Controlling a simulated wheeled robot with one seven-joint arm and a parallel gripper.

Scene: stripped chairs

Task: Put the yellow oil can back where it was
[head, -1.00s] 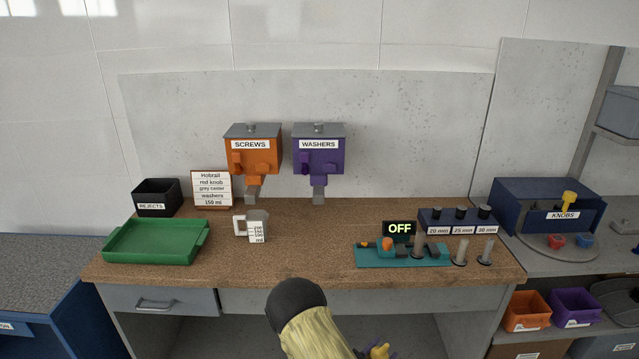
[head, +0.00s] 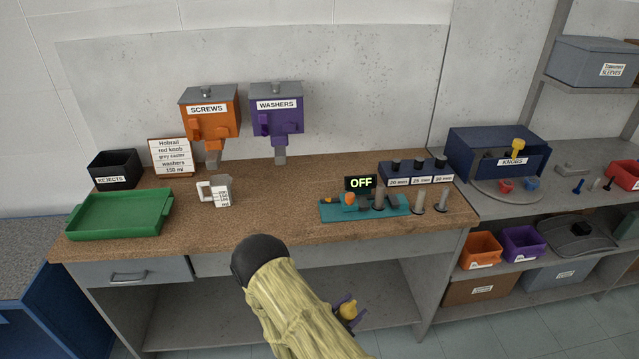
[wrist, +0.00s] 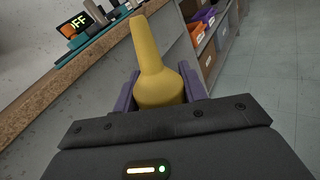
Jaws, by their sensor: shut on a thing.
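The yellow oil can (wrist: 160,85) is between the purple fingers of my gripper (wrist: 162,92) in the wrist view, its narrow spout pointing up and away. My gripper is shut on it. In the head view the can (head: 347,310) shows small beside my pale arm, in front of the bench's open lower space and below its top. My gripper (head: 350,316) is partly hidden there behind my arm. The can is clear of the bench and shelf surfaces as far as the views show.
The wooden bench (head: 270,225) holds a green tray (head: 118,214), a measuring cup (head: 215,191) and a teal fixture (head: 365,208) marked OFF. Right of it stands a grey shelf unit with a KNOBS box (head: 497,150), orange bin (head: 480,250) and purple bin (head: 523,244). Floor is open at lower right.

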